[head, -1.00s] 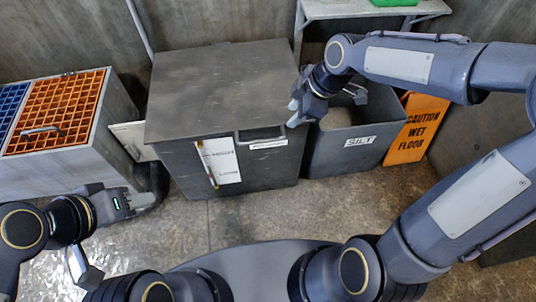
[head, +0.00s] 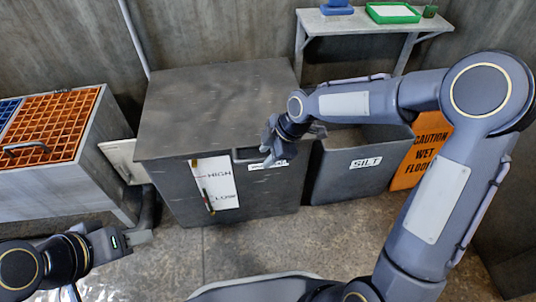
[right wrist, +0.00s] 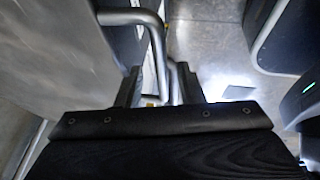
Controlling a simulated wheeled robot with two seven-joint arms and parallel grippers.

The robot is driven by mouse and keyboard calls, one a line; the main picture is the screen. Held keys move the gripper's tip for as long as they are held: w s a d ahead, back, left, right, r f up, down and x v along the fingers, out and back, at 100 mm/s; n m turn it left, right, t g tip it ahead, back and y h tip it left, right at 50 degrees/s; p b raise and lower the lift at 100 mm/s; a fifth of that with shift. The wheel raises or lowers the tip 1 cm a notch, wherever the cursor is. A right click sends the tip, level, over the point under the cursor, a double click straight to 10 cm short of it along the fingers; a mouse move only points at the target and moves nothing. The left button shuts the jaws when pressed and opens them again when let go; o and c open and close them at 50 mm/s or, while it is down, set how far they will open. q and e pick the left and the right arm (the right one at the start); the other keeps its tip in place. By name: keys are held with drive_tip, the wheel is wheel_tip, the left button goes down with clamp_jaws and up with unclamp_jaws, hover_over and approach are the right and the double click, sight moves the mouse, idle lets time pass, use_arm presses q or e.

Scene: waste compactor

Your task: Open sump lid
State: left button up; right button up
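The sump is a dark grey box with a flat lid (head: 215,100), which lies closed on top. A bar handle sits at the lid's front right edge; in the right wrist view the bent grey handle (right wrist: 157,50) runs down between my fingers. My right gripper (head: 268,146) is at this handle in the head view and hides part of it. In the right wrist view my right gripper (right wrist: 160,88) has its fingers apart, with the handle between them. Contact cannot be made out. My left gripper (head: 138,238) is low at the left, away from the lid, its finger gap unclear.
A grey bin marked SILT (head: 350,180) stands right of the sump, with an orange wet floor sign (head: 428,150) beside it. A bench with orange grating (head: 50,125) stands at left. A shelf (head: 345,22) with a green tray is behind. The front floor is clear.

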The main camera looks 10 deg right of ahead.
clamp_jaws()
idle(0.3)
drive_tip(key=w+r+g+p, duration=0.1)
drive_tip(key=w+r+p, duration=0.2)
drive_tip(key=r+p, duration=0.6)
drive_tip(key=w+r+g+p, duration=0.1)
drive_tip(key=w+r+p, duration=0.3)
drive_tip(key=r+p, duration=0.5)
drive_tip(key=w+r+m+g+p, duration=0.1)
drive_tip(key=w+r+p, duration=0.2)
drive_tip(key=r+p, duration=0.6)
drive_tip(key=shift+w+d+r+g+p, duration=0.15)
drive_tip(key=shift+w+r+g+p, duration=0.1)
drive_tip(key=shift+w+g+p, duration=0.25)
drive_tip(key=shift+s, duration=0.15)
